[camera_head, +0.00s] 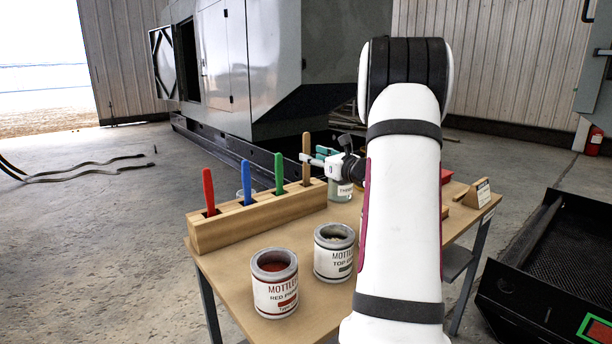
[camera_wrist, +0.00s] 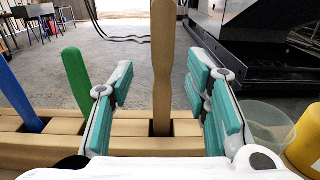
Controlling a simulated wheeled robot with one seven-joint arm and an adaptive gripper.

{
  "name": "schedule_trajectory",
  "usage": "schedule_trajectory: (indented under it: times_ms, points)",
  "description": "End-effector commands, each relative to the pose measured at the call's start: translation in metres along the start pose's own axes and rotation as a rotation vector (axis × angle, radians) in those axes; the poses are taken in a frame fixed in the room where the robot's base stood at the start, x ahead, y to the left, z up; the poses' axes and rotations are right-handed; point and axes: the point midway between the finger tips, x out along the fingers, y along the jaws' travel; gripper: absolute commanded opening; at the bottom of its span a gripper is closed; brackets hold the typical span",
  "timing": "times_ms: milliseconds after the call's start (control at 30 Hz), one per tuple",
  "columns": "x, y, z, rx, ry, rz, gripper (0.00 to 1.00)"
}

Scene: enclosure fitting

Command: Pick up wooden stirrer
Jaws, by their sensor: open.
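The wooden stirrer (camera_head: 306,158) stands upright in the rightmost slot of a wooden rack (camera_head: 260,217) on the table. In the wrist view the wooden stirrer (camera_wrist: 162,65) rises between the two teal-padded fingers of my gripper (camera_wrist: 158,100). The fingers are open, one to each side, with visible gaps to the stirrer. In the head view my gripper (camera_head: 312,156) is at the stirrer, partly hidden by my arm. The stirrer's lower end is hidden inside the slot of the rack, which also shows in the wrist view (camera_wrist: 60,150).
Red (camera_head: 208,190), blue (camera_head: 247,182) and green (camera_head: 279,173) stirrers stand in the same rack. Two paint cans (camera_head: 274,283) (camera_head: 334,252) stand in front of it. A clear container (camera_wrist: 262,128) and a yellow one (camera_wrist: 306,140) are right of my gripper.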

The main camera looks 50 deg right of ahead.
Motion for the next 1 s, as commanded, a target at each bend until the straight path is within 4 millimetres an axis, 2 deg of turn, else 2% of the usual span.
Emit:
schedule_trajectory:
  times_ms: [100, 267, 567, 600, 767, 800, 1000]
  points:
    - [0.019, -0.002, -0.002, -0.002, -0.001, 0.003, 0.43]
    - [0.038, -0.002, -0.001, -0.002, -0.001, 0.003, 0.43]
    - [0.044, -0.003, 0.001, -0.001, 0.000, 0.001, 0.43]
    - [0.044, -0.003, 0.001, -0.001, 0.000, 0.001, 0.39]
    - [0.043, -0.003, 0.001, -0.001, 0.000, 0.001, 0.03]
    - [0.043, -0.003, 0.001, -0.001, 0.000, 0.001, 0.00]
    - [0.043, -0.003, 0.001, -0.001, 0.000, 0.001, 0.00]
